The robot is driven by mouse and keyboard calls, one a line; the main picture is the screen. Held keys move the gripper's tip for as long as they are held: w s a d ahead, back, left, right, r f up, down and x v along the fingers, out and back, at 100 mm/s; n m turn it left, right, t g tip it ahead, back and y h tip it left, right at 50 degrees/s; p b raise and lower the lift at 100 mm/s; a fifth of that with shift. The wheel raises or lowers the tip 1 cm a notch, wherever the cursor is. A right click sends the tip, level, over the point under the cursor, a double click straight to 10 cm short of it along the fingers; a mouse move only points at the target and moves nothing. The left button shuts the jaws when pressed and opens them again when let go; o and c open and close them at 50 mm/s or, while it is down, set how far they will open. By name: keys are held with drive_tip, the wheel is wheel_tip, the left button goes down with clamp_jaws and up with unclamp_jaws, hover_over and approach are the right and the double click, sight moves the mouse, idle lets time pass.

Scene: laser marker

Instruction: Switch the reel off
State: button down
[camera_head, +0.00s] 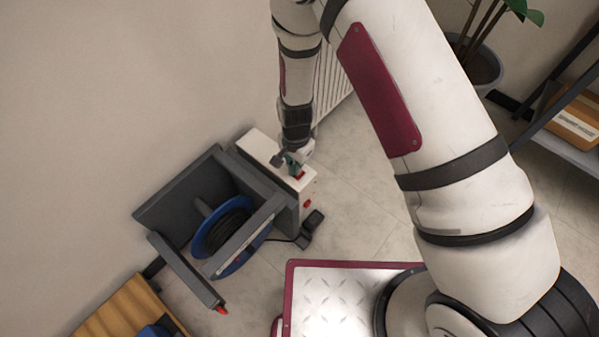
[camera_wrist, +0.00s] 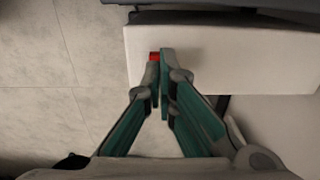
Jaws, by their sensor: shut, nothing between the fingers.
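The reel (camera_head: 222,238) is a blue drum with dark cable, held in a grey frame on the floor by the wall. A white box (camera_head: 258,147) sits at the frame's far end. In the wrist view, the box's white top (camera_wrist: 215,45) fills the upper right. A red switch (camera_wrist: 154,56) shows on it, partly hidden by a fingertip; it also shows in the head view (camera_head: 299,175). My gripper (camera_wrist: 161,85) is shut and empty, with its fingertips over the box top close beside the red switch. I cannot tell whether they touch it.
A red button (camera_head: 307,204) is on the box's side. A black plug-like piece (camera_head: 312,222) is beside the box. A wooden surface (camera_head: 125,310) is at the lower left. A potted plant (camera_head: 482,68) and a shelf (camera_head: 570,120) stand at the right. Open floor lies between.

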drive_tip(key=shift+f+b, duration=0.8)
drive_tip(key=shift+f, duration=0.35)
idle(0.9)
drive_tip(key=shift+r, duration=0.1)
drive_tip(key=shift+r+p, duration=2.55)
drive_tip(key=shift+r, duration=0.9)
